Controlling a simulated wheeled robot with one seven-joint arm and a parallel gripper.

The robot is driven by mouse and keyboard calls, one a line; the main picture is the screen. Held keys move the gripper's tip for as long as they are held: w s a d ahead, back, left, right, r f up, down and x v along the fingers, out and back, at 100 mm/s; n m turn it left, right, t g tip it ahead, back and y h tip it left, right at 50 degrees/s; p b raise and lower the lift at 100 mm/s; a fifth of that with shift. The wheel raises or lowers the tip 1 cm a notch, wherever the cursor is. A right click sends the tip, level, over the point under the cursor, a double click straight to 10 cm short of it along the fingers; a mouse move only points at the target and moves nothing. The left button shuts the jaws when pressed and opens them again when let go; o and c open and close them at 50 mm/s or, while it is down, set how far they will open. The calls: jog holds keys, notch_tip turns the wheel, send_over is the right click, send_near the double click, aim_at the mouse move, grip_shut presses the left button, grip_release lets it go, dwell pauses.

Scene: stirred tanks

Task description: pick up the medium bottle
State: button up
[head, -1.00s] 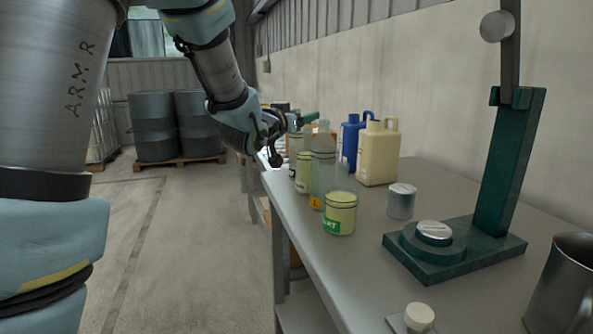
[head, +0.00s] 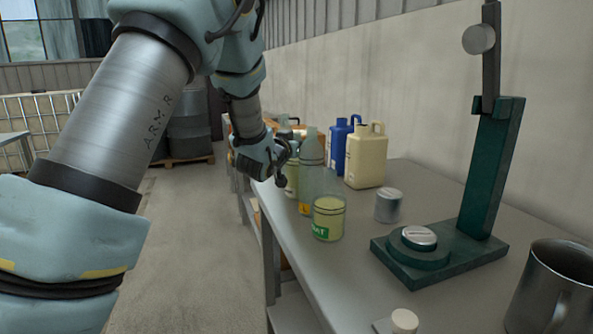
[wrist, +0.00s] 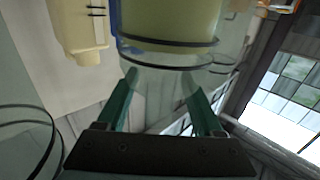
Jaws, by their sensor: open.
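Several clear bottles with pale yellow-green liquid stand in a row on the bench. In the head view the nearest is short with a green label (head: 328,218). I cannot tell for sure which is the medium one. My gripper (wrist: 162,88) is open, its two green fingers either side of the clear upper part of a bottle (wrist: 170,22) in the wrist view. Contact is unclear. In the head view the fingers are mostly hidden.
A cream jug (head: 366,160) and a blue jug (head: 338,145) stand behind the bottles. A metal cylinder (head: 388,205), a green stand (head: 485,170) and a steel mug (head: 555,290) are to the right. Clear glass (wrist: 25,140) shows at the wrist view's left edge.

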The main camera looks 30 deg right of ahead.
jog(key=shift+c, duration=0.3)
grip_shut()
dwell(0.3)
dwell(0.8)
